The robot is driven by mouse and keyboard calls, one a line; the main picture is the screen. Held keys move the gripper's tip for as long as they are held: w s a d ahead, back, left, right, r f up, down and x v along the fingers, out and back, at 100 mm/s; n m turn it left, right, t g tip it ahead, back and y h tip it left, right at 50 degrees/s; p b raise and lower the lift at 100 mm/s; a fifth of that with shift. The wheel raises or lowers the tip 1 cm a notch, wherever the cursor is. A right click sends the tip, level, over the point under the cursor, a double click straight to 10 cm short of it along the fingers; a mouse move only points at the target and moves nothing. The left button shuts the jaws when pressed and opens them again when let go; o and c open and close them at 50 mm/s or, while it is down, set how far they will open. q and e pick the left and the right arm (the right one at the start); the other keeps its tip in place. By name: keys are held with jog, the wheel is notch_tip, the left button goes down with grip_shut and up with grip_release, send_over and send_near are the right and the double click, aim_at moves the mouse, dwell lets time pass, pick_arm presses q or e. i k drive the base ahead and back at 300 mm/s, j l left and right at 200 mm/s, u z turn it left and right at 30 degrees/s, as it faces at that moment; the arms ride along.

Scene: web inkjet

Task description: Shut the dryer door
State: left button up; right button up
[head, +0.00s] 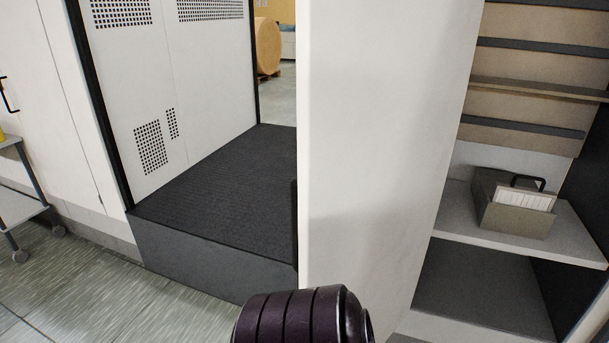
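A tall white panel (385,130), which looks like the dryer door, stands open and upright in the middle of the head view. Its narrow left edge faces me, and its top and part of its bottom are out of frame. A dark upright piece (295,225) shows beside that edge, partly hidden; I cannot tell if it is a handle. A dark ribbed rounded part of my own arm covers the panel's lower left edge in the picture. I cannot tell if it touches the panel. Neither gripper is in view.
Left of the panel is a dark-floored bay (215,185) with a white perforated wall (180,60). Right are shelves with a grey box (512,212) on a light shelf (465,215). A trolley (18,205) stands far left. Tiled floor (90,290) is clear at lower left.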

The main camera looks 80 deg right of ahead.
aim_at(382, 85)
jog(key=i+z, duration=0.2)
jog(key=z, duration=0.15)
jog(key=i+z, duration=0.2)
jog(key=z, duration=0.15)
jog(key=i+j+z, duration=0.1)
jog(key=z, duration=0.3)
jog(key=i+z, duration=0.15)
jog(key=z, duration=0.25)
jog(key=i+z, duration=0.15)
jog(key=z, duration=0.3)
jog(key=i+z, duration=0.15)
jog(key=z, duration=0.25)
jog(key=i+j+z, duration=0.1)
jog(key=z, duration=0.35)
jog(key=i+j+z, duration=0.1)
jog(key=z, duration=0.3)
jog(key=i+j+z, duration=0.1)
jog(key=z, duration=0.3)
jog(key=i+j+z, duration=0.2)
jog(key=z, duration=0.3)
jog(key=i+j+z, duration=0.15)
jog(key=j+z, duration=0.15)
jog(key=z, duration=0.15)
jog(key=i+j+z, duration=0.1)
jog(key=j+z, duration=0.25)
jog(key=z, duration=0.15)
